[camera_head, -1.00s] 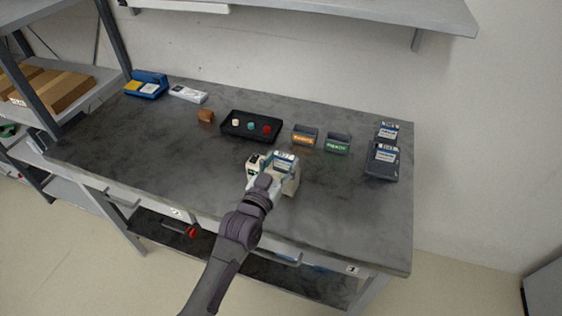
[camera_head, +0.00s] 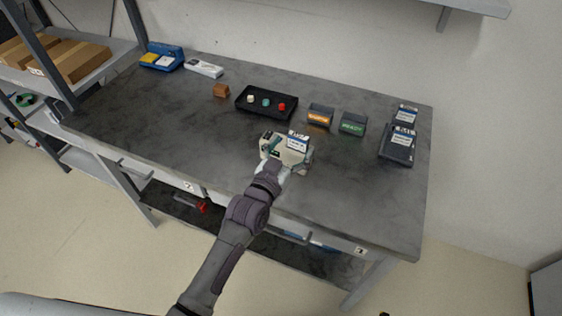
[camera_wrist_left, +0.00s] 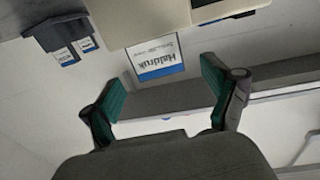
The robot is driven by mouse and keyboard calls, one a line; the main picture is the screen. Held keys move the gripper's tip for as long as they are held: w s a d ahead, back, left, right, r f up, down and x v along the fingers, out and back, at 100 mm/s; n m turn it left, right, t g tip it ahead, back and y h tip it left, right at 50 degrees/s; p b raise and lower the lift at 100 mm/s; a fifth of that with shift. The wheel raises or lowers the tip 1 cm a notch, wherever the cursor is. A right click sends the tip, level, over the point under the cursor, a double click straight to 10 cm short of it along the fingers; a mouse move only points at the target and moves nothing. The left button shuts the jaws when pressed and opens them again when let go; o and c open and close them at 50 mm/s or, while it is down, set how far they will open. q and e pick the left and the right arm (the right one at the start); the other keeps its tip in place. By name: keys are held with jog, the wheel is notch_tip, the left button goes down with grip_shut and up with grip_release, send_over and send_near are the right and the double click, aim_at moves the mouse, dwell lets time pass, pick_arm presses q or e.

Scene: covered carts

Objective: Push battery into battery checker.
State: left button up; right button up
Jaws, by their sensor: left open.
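The beige battery checker (camera_head: 303,159) stands near the front middle of the bench. The battery, with a white and blue label (camera_head: 298,142), is at the checker; how deep it sits is hard to tell. In the left wrist view the battery's label (camera_wrist_left: 156,58) shows beside the beige checker body (camera_wrist_left: 135,18). My left gripper (camera_head: 284,158) is at the front of the checker. In its wrist view its green-padded fingers (camera_wrist_left: 163,92) are spread apart, with the battery beyond their tips and nothing between them. My right gripper is out of view.
A black tray (camera_head: 243,110) with small coloured pieces lies behind the checker. An orange-labelled bin (camera_head: 320,116) and a green-labelled bin (camera_head: 352,124) stand behind right. A dark unit with batteries (camera_head: 397,153) is at the right. The left bench top is mostly clear.

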pick_arm(q)
jog(key=v, duration=1)
jog(key=shift+s, duration=0.1)
jog(key=s+a+f+n+g+y, duration=0.1)
jog(key=s+a+f+g+y, duration=0.3)
jog(key=s+a+g, duration=0.55)
jog(key=s+a+f+n+g+y, duration=0.2)
jog(key=s+a+f+g+y, duration=0.3)
jog(key=s, duration=0.8)
notch_tip(320, 180, down, 29)
jog(key=s+h, duration=0.2)
jog(key=s+a+f, duration=0.1)
jog(key=s+f, duration=0.6)
jog(key=s, duration=0.1)
jog(key=s+a+f+g, duration=0.1)
jog(key=s+a+f, duration=0.1)
jog(key=s+f, duration=0.5)
jog(key=shift+s+a+m+b, duration=0.3)
jog(key=shift+s+m, duration=0.1)
jog(key=shift+s, duration=0.1)
